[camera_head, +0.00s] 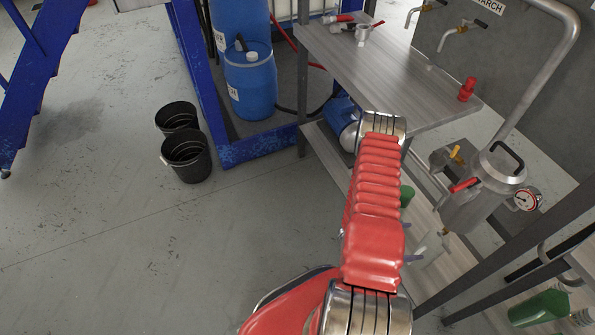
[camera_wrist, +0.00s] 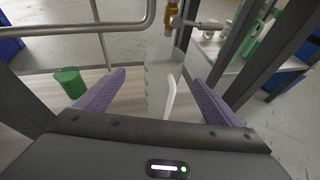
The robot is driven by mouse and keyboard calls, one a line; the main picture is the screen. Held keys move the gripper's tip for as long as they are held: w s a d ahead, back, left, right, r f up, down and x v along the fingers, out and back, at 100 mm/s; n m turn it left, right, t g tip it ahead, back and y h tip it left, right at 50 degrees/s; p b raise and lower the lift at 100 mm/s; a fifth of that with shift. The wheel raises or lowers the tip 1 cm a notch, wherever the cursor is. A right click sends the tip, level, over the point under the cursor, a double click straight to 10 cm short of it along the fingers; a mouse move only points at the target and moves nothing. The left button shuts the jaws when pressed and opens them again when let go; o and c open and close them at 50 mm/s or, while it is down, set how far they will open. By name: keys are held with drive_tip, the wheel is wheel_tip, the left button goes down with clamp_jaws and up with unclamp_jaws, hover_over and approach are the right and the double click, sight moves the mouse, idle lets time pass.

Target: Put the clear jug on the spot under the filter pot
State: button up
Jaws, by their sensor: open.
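The clear jug (camera_wrist: 160,72) stands upright on the pale shelf in the wrist view, with its white handle (camera_wrist: 170,98) towards me. My gripper (camera_wrist: 157,78) is open, with one purple finger on each side of the jug; I cannot tell whether either touches it. In the head view the jug (camera_head: 432,247) is a small pale shape beside my arm, and my gripper is mostly hidden. The filter pot (camera_head: 487,192) is a steel vessel with a gauge and a red-handled valve. A brass fitting (camera_wrist: 172,14) shows just beyond the jug's top. I cannot make out the spot.
A green cup (camera_wrist: 70,82) stands on the shelf left of the jug. A metal pipe (camera_wrist: 90,28) and dark frame posts (camera_wrist: 242,45) border the space. A steel table (camera_head: 385,75) lies above the shelf. Black buckets (camera_head: 187,155) stand on open floor.

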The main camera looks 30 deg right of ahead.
drive_tip(key=w+r+m+g, duration=0.15)
drive_tip(key=w+r, duration=0.25)
drive_tip(key=r, duration=0.4)
drive_tip(key=w+r+m+g, duration=0.1)
drive_tip(key=w+r+m, duration=0.2)
drive_tip(key=r, duration=0.5)
drive_tip(key=w+a+r+m+y, duration=0.1)
drive_tip(key=w+a+r+m, duration=0.15)
drive_tip(key=r, duration=0.55)
drive_tip(key=w+a+r+m+y, duration=0.1)
drive_tip(key=w+a+r+m, duration=0.1)
drive_tip(key=a+r, duration=0.35)
drive_tip(key=a+r+m+t+y, duration=0.1)
drive_tip(key=a+r+t+y, duration=0.2)
drive_tip(key=a+r, duration=0.5)
drive_tip(key=w+a+r+m+t+y, duration=0.1)
drive_tip(key=a+r+t+y, duration=0.3)
drive_tip(key=a+r, duration=0.5)
drive_tip(key=a+r+m+t+y, duration=0.2)
drive_tip(key=a+r+t, duration=0.4)
drive_tip(key=a, duration=1.2)
wheel_tip(320, 180, up, 2)
drive_tip(key=shift+w+a+r+y, duration=0.2)
drive_tip(key=shift+a+y, duration=0.15)
drive_tip(key=shift+y, duration=0.45)
drive_tip(key=shift+c, duration=0.2)
